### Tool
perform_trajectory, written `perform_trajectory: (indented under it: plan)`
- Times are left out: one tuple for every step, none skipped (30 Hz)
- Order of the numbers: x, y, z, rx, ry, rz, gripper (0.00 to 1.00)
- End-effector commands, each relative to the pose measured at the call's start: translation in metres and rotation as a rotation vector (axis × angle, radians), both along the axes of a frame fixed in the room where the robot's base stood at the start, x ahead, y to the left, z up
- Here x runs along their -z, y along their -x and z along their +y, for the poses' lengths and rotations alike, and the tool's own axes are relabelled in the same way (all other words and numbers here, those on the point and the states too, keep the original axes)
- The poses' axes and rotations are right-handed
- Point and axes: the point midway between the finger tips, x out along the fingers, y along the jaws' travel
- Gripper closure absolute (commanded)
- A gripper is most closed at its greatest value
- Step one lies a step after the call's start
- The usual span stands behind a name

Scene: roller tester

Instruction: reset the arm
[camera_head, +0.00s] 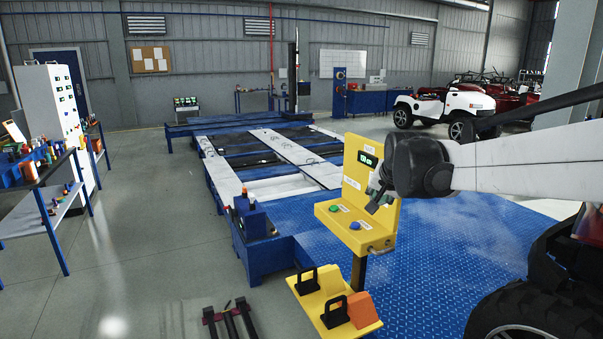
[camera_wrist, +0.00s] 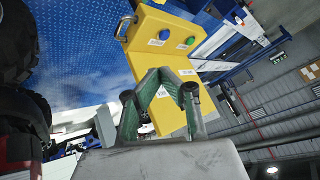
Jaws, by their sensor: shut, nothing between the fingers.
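My gripper (camera_head: 377,200) hangs at the end of my white arm, in front of the yellow control panel (camera_head: 352,173) in the head view. Its fingers (camera_wrist: 160,80) show in the wrist view with green inner pads, shut and holding nothing. The panel carries a lit green display (camera_head: 367,159), a green button (camera_head: 334,208) and a blue button (camera_head: 354,225). I cannot tell whether the fingertips touch the panel.
A yellow tray (camera_head: 312,301) with yellow and orange chocks sits below the panel. The blue roller platform (camera_head: 440,250) lies behind it. A vehicle wheel (camera_head: 530,300) is close at lower right. A shelf cart (camera_head: 45,210) stands at left. The grey floor between is mostly clear.

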Motion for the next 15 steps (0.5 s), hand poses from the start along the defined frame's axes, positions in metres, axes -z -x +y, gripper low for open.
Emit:
perform_trajectory:
  plan:
    - [-0.004,0.019,0.000,-0.013,0.012,0.004,1.00]
    - [-0.005,0.030,0.000,-0.022,0.021,0.007,1.00]
    - [-0.007,0.044,0.000,-0.033,0.031,0.011,1.00]
    - [-0.008,0.054,0.000,-0.043,0.039,0.014,1.00]
    - [-0.009,0.065,0.000,-0.051,0.046,0.016,1.00]
    - [-0.010,0.079,0.000,-0.064,0.058,0.020,1.00]
    - [-0.010,0.089,0.000,-0.072,0.065,0.023,1.00]
    - [-0.010,0.099,0.000,-0.081,0.073,0.025,1.00]
    - [-0.010,0.113,0.000,-0.094,0.085,0.028,1.00]
    - [-0.010,0.124,0.000,-0.102,0.092,0.031,1.00]
    - [-0.009,0.134,0.000,-0.111,0.100,0.033,1.00]
    - [-0.008,0.148,0.000,-0.124,0.110,0.037,1.00]
    - [-0.006,0.158,0.000,-0.132,0.118,0.041,1.00]
    - [-0.005,0.169,0.000,-0.142,0.126,0.044,1.00]
    - [-0.002,0.182,0.000,-0.153,0.136,0.047,1.00]
